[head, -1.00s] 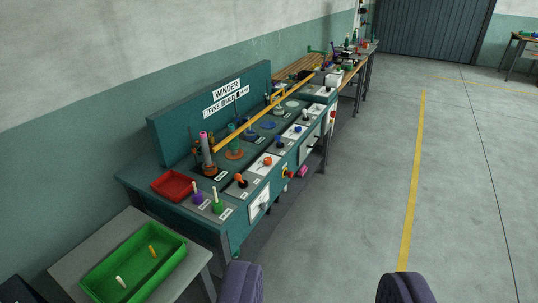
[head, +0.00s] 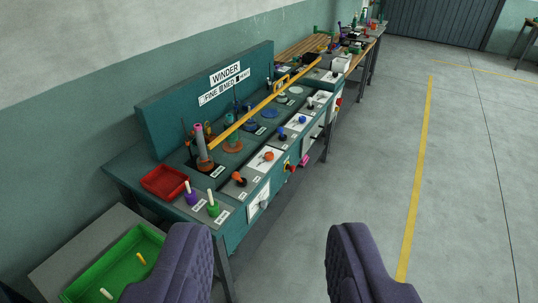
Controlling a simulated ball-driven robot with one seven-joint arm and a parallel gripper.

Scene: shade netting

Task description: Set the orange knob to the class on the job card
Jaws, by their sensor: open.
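The teal winder bench (head: 238,230) runs along the wall. An orange knob (head: 268,156) sits on a white plate on its sloped top. A second orange knob or lever (head: 238,177) stands nearer on a dark plate, and I cannot tell its exact shape. The sign on the backboard (head: 225,82) reads WINDER, with FINE, MED and a third word below. A white card or panel (head: 258,201) is on the bench front, too small to read; I cannot tell if it is the job card. My gripper (head: 269,232) is open and empty, in front of the bench and apart from it.
A red tray (head: 165,181) and purple and green pegs (head: 213,206) are at the bench's near end. A green tray (head: 120,262) sits on a low grey table at lower left. A yellow bar (head: 250,112) crosses above the bench top. The floor to the right (head: 380,150) is clear.

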